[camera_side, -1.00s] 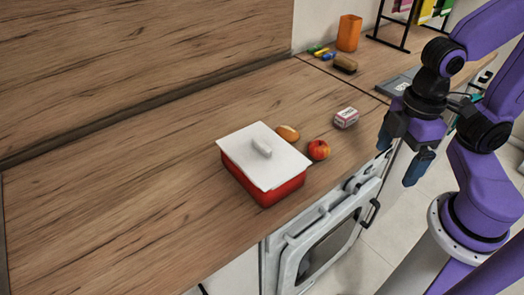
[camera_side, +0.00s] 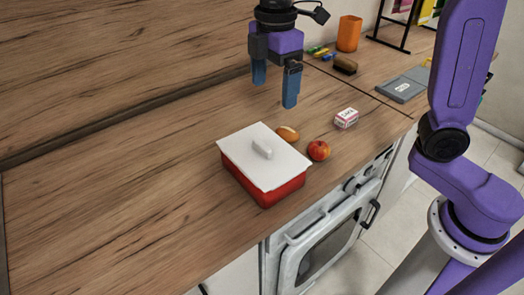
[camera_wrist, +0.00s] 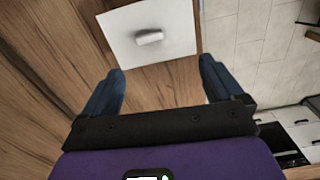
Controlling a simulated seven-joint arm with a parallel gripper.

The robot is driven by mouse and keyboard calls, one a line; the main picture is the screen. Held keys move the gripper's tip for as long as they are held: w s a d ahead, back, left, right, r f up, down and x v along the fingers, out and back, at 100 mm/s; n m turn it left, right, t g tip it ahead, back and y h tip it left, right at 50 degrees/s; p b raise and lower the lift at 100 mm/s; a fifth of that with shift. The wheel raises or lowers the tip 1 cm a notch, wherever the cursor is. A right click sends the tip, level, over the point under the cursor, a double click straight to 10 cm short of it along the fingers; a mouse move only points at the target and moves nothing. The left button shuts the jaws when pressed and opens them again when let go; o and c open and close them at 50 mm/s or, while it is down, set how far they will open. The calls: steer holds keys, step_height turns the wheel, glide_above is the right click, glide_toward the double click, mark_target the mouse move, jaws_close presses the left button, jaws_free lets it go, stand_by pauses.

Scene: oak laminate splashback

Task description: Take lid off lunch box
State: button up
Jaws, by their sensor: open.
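The lunch box (camera_side: 275,190) is a red box standing on the wooden counter, in the middle of the side view. Its white lid (camera_side: 248,160) lies on top, with a short white handle (camera_side: 262,149) at its middle. In the wrist view the lid (camera_wrist: 125,40) and its handle (camera_wrist: 149,37) show beyond the fingers; the red walls are hidden there. My gripper (camera_side: 273,88) is open and empty, with blue fingers pointing down. It is above the counter and apart from the lid. In the wrist view its fingers (camera_wrist: 160,90) are spread wide.
A bread roll (camera_side: 288,134), a red apple (camera_side: 318,150) and a small white-red box (camera_side: 346,118) lie close to the lunch box. An orange cup (camera_side: 349,34) and a grey flat object (camera_side: 402,87) are farther back. The counter's left side is clear.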

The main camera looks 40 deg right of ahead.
steer(key=w+r, duration=0.1)
steer(key=w, duration=0.2)
glide_toward(264, 141)
steer(key=s+a, duration=0.1)
steer(key=s+a+f, duration=0.1)
steer(key=shift+s+a+f+n, duration=0.15)
steer(key=shift+a+f+n, duration=0.15)
steer(key=shift+a, duration=0.05)
steer(key=shift+s+d+f, duration=0.1)
steer(key=shift+f, duration=1.2)
steer(key=shift+s+d+f, duration=0.1)
steer(key=shift+f, duration=1.2)
steer(key=shift+c, duration=0.3)
steer(key=c, duration=1.1)
